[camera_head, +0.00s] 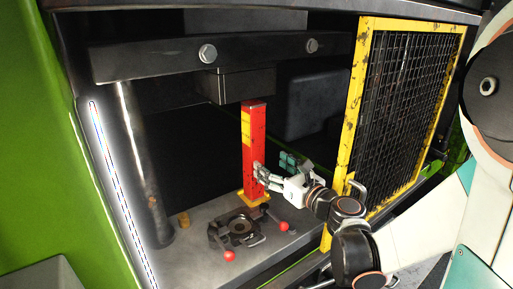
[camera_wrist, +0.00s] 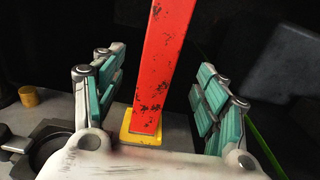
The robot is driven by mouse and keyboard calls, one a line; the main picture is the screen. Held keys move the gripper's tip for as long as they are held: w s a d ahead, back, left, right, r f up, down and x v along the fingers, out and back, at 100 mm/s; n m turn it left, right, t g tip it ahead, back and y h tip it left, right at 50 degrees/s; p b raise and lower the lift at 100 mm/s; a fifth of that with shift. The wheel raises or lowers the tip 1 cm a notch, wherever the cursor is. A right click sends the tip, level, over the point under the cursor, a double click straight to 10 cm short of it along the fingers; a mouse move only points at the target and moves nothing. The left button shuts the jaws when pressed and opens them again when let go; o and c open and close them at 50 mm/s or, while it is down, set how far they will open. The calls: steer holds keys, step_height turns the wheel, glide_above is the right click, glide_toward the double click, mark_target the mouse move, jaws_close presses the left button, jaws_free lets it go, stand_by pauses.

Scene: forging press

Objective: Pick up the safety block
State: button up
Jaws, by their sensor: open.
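The safety block (camera_head: 254,145) is a red upright post with a yellow patch near its top and a yellow foot. It stands on the press bed under the dark upper die block, its top close to that block's underside. My gripper (camera_head: 272,170) reaches in from the right at the post's lower half. In the wrist view the red post (camera_wrist: 163,75) rises between the teal-padded fingers of my gripper (camera_wrist: 165,100), with a gap on both sides. The fingers are open. The yellow foot (camera_wrist: 145,128) rests on the bed below.
A round die fixture (camera_head: 240,231) with red-knobbed levers (camera_head: 229,256) sits on the bed in front of the post. A small brass cylinder (camera_head: 184,219) stands to the left. A yellow mesh guard (camera_head: 405,110) stands to the right, close to my arm. The upper die block (camera_head: 238,84) hangs above.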

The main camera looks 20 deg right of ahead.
mark_target(246, 146)
steer(key=x, duration=1.4)
steer(key=shift+r, duration=0.15)
jaws_close()
stand_by(0.9)
